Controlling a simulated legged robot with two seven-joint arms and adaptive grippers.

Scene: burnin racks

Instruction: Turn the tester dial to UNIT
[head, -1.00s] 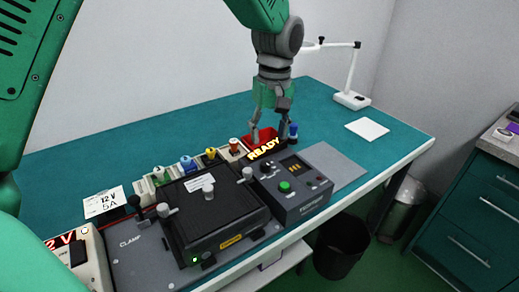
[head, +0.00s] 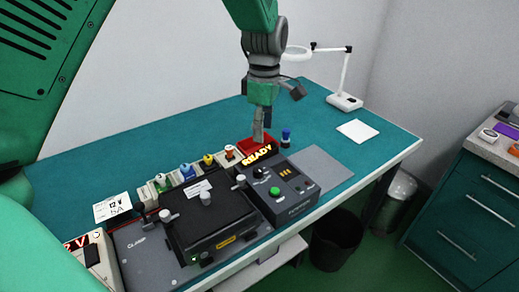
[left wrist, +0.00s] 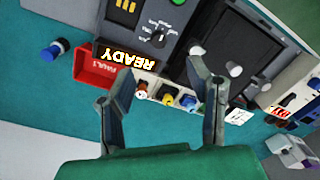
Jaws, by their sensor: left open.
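My left gripper (head: 262,135) is above the red bin, behind the tester and apart from the dial. In the left wrist view its two fingers (left wrist: 160,72) stand wide apart with nothing between them. My right gripper is not in view.
A lit READY sign (head: 257,156) stands between the red bin (left wrist: 95,70) and the tester. A blue-topped post (head: 286,137) is beside it. A row of coloured plugs (head: 186,172) and a black clamp fixture (head: 210,220) are to the left.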

